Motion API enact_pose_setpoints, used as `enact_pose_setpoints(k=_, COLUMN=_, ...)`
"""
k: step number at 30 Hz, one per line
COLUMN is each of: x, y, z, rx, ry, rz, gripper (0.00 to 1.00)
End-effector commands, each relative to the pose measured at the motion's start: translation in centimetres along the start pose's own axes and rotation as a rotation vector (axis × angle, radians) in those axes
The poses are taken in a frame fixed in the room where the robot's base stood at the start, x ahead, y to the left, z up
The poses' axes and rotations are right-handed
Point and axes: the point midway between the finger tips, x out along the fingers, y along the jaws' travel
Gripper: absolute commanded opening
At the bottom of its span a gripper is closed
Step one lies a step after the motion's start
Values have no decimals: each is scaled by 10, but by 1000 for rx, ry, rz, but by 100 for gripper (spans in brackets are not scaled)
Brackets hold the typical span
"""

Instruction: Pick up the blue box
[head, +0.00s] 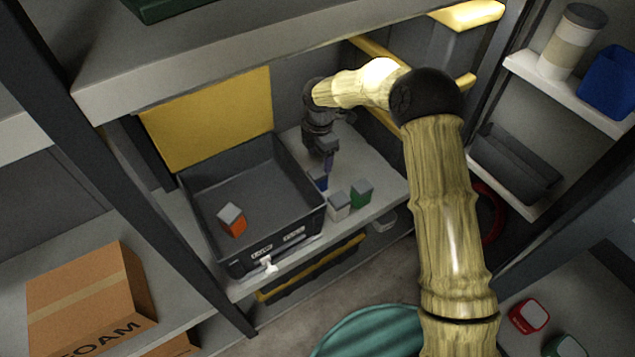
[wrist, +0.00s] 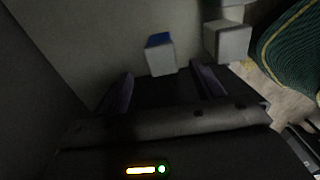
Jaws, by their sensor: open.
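The blue box (head: 319,180) stands on the grey shelf, just right of the dark tray, and is partly hidden by my gripper in the head view. In the wrist view the blue box (wrist: 160,55) shows a pale top and a blue side, and lies ahead of and between my two fingers. My gripper (head: 328,162) points down close above it. In the wrist view my gripper (wrist: 163,85) is open, with nothing between its fingertips.
A white box (head: 339,207) and a green box (head: 361,194) stand close to the right of the blue box. The dark tray (head: 190,203) at left holds an orange box (head: 232,221). The shelf board (head: 380,170) has free room to the right.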

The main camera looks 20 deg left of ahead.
Motion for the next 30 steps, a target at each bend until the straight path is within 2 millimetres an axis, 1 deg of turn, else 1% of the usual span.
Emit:
enact_pose_setpoints(k=1, x=13, y=0, z=-1, rx=0, ry=1, rz=-2, gripper=66)
enact_pose_setpoints(k=6, x=39, y=0, z=-1, rx=0, ry=1, rz=-1, gripper=66)
enact_pose_setpoints(k=9, x=45, y=0, z=-1, rx=0, ry=0, rz=0, gripper=66)
enact_pose_setpoints(k=20, x=48, y=0, z=-1, rx=-1, ry=0, rz=0, gripper=66)
enact_pose_setpoints(k=23, x=58, y=-1, z=-3, rx=-2, ry=0, rz=-1, gripper=66)
enact_pose_setpoints(k=27, x=80, y=-2, z=-8, rx=-1, ry=1, rz=-2, gripper=66)
enact_pose_setpoints(k=30, x=92, y=-1, z=-8, rx=0, ry=1, rz=0, gripper=66)
